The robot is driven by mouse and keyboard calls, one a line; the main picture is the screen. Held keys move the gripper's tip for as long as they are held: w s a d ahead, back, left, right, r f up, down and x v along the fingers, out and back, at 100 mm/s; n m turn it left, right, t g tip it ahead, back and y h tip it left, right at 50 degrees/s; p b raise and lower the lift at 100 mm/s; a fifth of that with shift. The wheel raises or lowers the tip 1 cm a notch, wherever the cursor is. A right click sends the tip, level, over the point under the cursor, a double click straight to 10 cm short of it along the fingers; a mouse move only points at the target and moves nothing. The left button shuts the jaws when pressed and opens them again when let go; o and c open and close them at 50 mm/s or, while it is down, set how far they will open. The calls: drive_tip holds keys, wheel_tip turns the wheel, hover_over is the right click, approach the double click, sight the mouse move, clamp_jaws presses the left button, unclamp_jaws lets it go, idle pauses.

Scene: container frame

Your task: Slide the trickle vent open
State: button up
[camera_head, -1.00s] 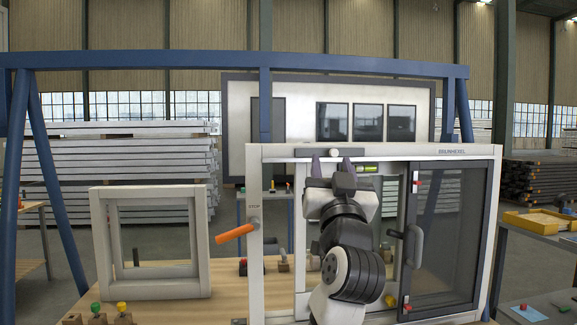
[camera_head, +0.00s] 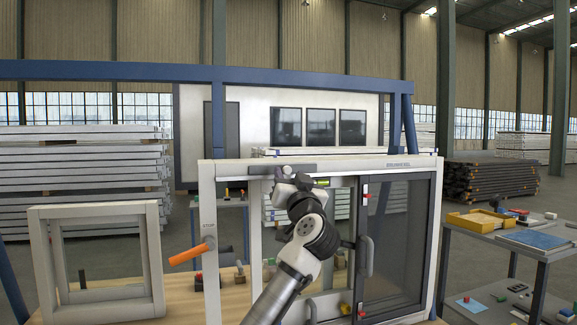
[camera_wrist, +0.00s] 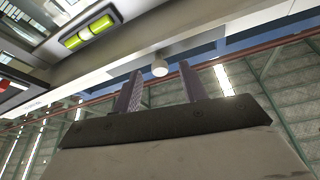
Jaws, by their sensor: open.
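The trickle vent is a narrow grey strip (camera_head: 304,168) on the top rail of the white window frame (camera_head: 207,240). In the wrist view its small pale round knob (camera_wrist: 160,67) hangs from the underside of the rail, in the gap between my two fingertips. My gripper (camera_head: 287,178) is open just below the strip, with its fingers pointing up at it. I cannot tell whether either finger touches the knob. In the head view my gripper hides most of the knob.
A yellow-green spirit level vial (camera_wrist: 90,33) sits beside the knob. An orange handle (camera_head: 188,254) sticks out at the frame's left. A dark sliding sash (camera_head: 400,245) with a grey pull handle (camera_head: 366,256) fills the right. A smaller empty white frame (camera_head: 37,265) stands on the bench at left.

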drive_tip(key=shift+x, duration=1)
clamp_jaws()
